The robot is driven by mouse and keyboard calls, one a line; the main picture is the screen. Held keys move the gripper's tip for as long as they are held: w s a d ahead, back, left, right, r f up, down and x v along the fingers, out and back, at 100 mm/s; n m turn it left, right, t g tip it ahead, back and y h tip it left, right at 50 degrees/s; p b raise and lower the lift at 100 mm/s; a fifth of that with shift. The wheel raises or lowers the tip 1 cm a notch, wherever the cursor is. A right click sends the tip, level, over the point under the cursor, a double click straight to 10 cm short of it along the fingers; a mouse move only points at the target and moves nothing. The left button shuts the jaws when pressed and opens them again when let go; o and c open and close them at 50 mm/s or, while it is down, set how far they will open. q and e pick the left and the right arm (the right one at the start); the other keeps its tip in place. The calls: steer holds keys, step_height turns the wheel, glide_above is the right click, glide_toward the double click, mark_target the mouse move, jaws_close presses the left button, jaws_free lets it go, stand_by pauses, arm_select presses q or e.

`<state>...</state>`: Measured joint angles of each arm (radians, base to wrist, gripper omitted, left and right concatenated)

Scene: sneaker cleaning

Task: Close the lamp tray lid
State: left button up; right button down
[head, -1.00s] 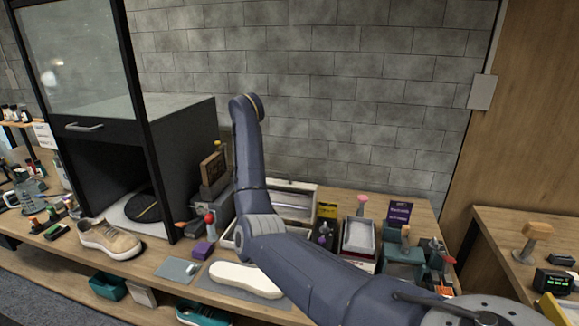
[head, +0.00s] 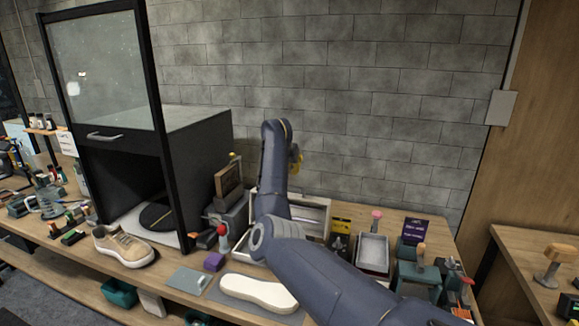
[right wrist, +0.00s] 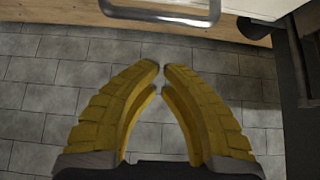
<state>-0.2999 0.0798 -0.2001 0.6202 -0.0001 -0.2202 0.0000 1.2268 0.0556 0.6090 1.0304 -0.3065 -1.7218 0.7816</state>
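The lamp tray appears to be the pale, white-framed box (head: 312,216) at the back of the bench, partly hidden behind my right arm. Its lid seems raised at the back, but I cannot tell its exact angle. My right gripper (head: 297,160) is above and behind the box, near the wall, and mostly hidden by my arm. In the right wrist view its yellow fingers (right wrist: 161,66) nearly meet at the tips, with nothing between them. A grey metal handle (right wrist: 160,14) and a white panel edge (right wrist: 245,8) lie beyond the fingertips. My left gripper is out of view.
A dark cabinet (head: 200,150) with a raised glass front stands left of the box. A metal tray (head: 373,254) and teal holders (head: 418,280) crowd the right.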

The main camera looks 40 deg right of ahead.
steer(key=shift+s+a+f, duration=0.15)
steer(key=shift+f, duration=0.85)
steer(key=shift+s+a+f, duration=0.1)
steer(key=shift+a+f, duration=0.05)
steer(key=shift+f, duration=0.8)
steer(key=shift+a, duration=0.15)
